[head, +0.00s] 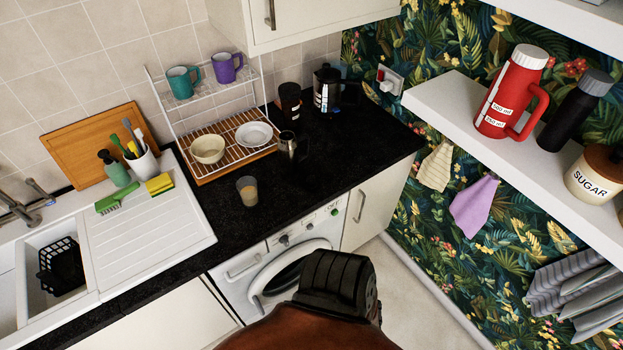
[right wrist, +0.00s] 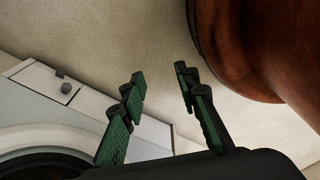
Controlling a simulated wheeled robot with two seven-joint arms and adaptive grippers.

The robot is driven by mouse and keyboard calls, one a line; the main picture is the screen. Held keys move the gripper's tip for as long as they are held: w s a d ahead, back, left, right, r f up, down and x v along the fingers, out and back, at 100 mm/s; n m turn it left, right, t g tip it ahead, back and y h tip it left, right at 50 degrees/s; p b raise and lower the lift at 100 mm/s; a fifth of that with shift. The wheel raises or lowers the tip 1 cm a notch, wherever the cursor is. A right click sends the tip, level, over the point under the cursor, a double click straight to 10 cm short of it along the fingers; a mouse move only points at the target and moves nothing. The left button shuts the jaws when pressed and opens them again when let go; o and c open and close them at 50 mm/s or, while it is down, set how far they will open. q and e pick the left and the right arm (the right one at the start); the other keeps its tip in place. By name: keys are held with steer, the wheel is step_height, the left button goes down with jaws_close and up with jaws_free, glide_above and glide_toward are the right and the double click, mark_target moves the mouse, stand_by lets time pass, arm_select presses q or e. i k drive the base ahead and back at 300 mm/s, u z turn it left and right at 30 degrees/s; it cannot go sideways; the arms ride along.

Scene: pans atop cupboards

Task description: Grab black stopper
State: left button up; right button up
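I cannot pick out a black stopper for certain in either view. A black bottle (head: 573,118) with a dark grey cap (head: 597,82) stands upright on the white wall shelf at the right in the head view; whether its cap is the stopper I cannot tell. My right gripper (right wrist: 160,74) shows in the right wrist view with its two green-padded fingers apart and nothing between them. Pale floor lies beyond the fingers, with the washing machine front at left. My left gripper is in neither view.
A red flask (head: 513,92) and a sugar jar (head: 597,175) share the white shelf (head: 450,100) with the bottle. The black worktop (head: 330,175) holds a glass (head: 247,190), a metal pot (head: 288,146) and a dish rack (head: 206,128). The washing machine (head: 245,265) stands below.

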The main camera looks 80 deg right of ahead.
mark_target(310, 183)
steer(key=z, duration=0.7)
steer(key=i, duration=0.85)
steer(key=z, duration=1.15)
steer(key=i, duration=0.2)
steer(key=z, duration=0.05)
